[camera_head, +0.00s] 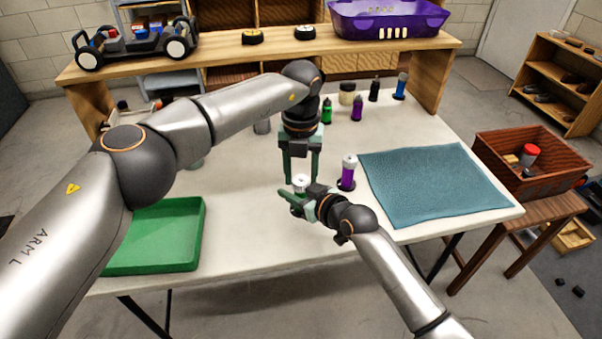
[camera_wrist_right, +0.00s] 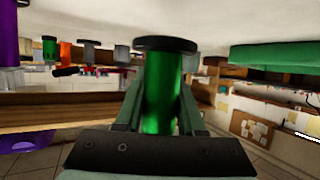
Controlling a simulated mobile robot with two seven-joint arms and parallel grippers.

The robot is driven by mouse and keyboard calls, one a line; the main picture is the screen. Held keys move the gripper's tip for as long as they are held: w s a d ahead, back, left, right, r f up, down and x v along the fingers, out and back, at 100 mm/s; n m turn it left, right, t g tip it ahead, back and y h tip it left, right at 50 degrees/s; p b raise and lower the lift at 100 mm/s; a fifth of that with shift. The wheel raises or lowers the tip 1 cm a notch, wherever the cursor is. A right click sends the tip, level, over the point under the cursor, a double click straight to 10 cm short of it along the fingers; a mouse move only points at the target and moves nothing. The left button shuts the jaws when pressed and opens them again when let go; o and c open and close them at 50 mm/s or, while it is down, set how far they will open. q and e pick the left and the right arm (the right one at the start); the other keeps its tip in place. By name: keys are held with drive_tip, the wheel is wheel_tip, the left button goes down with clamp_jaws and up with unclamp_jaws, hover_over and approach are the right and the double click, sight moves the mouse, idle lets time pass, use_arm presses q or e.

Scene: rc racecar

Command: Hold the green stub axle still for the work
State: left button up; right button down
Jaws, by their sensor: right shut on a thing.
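The green stub axle (camera_wrist_right: 161,88) stands upright between the two fingers of my right gripper (camera_wrist_right: 160,95), which is shut on it. In the right wrist view, which is upside down, its green shaft and black round flange show against the table. In the head view, my right gripper (camera_head: 290,200) comes from the right, low over the table, and hides most of the axle; its pale top (camera_head: 300,182) shows. My left gripper (camera_head: 302,180) points straight down over that top, its fingers apart on either side.
A purple stub axle (camera_head: 348,177) with a pale top stands close to the right. A blue mat (camera_head: 430,185) lies further right, a green tray (camera_head: 160,237) left. Several small bottles and parts, including a green one (camera_head: 327,112), stand toward the back.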

sight(301, 179)
use_arm(q)
drive_tip(key=o, duration=0.3)
drive_tip(key=shift+n, duration=0.3)
drive_tip(key=n, duration=0.5)
drive_tip(key=shift+n, duration=0.4)
drive_tip(key=n, duration=0.6)
drive_tip(key=shift+n, duration=0.3)
wheel_tip(301, 179, up, 12)
drive_tip(key=m, duration=1.2)
